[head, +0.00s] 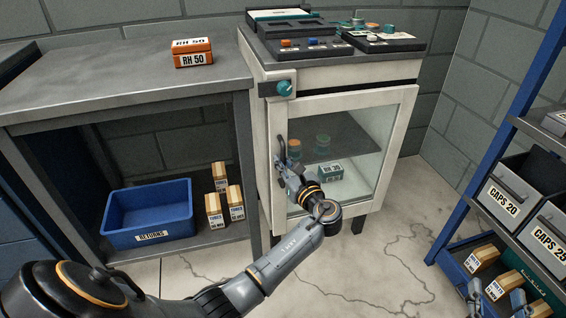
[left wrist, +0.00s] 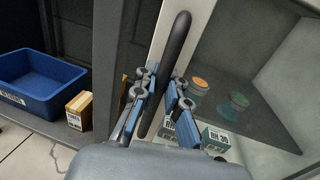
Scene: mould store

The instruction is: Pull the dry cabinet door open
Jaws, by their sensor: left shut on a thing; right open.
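The dry cabinet (head: 340,76) is white with a dark top and stands in the middle of the head view. Its glass-fronted door (head: 395,140) looks shut, with no clear gap at its edges. The dark upright handle (left wrist: 178,38) is on the door's left side. My left gripper (head: 284,163) is at this handle, and in the left wrist view its two blue-padded fingers (left wrist: 160,97) are closed around the bar.
A teal knob (head: 285,88) sits above the door's left side. A bench (head: 110,75) with an orange RH 50 box (head: 192,52) and a blue returns bin (head: 150,213) below stands left. A blue rack (head: 497,125) with CAPS bins stands right. Cracked floor (head: 375,265) before the cabinet is clear.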

